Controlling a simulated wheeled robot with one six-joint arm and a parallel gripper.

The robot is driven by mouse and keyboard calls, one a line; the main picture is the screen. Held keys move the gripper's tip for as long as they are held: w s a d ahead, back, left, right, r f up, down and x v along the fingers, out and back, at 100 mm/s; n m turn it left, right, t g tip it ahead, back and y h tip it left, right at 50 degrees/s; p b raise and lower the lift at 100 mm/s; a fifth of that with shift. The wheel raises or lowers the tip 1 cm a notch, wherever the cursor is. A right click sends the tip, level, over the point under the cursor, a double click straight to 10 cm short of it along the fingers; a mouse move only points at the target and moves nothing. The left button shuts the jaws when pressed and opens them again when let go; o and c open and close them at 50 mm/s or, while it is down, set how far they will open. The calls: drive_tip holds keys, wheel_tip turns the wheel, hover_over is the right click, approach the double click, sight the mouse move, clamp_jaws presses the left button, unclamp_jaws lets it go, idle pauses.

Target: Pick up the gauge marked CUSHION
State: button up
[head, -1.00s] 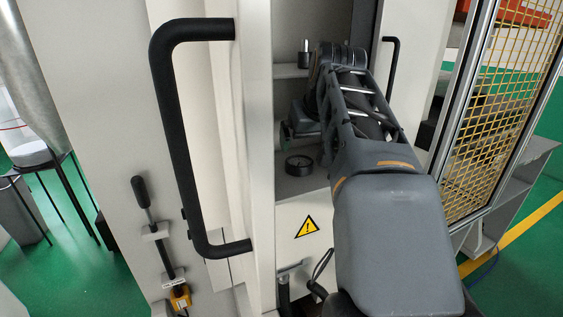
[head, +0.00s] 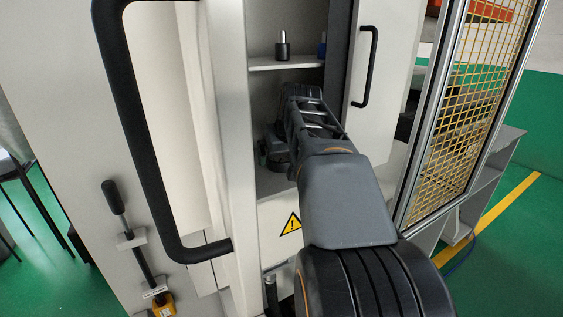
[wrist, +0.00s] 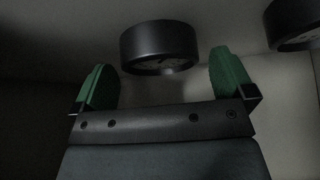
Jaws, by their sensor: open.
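Two dark round gauges show in the wrist view. One gauge (wrist: 160,44) stands just beyond the green fingertips and roughly centred between them. Its face is in shadow, and I cannot read a marking. The other gauge (wrist: 292,24) is at the upper right, cut by the frame edge, outside the right finger. I cannot tell which one is marked CUSHION. My gripper (wrist: 160,70) is open, with nothing between its fingers. In the head view, my gripper (head: 268,155) is low inside the open cabinet, and my arm hides most of the space around it.
A yellow mesh guard (head: 463,110) stands at right.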

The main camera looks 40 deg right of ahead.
drive_tip(key=shift+w+d+f, duration=0.1)
drive_tip(key=shift+w+f, duration=0.15)
drive_tip(key=shift+f, duration=0.2)
drive_tip(key=shift+c, duration=0.3)
drive_tip(key=c, duration=1)
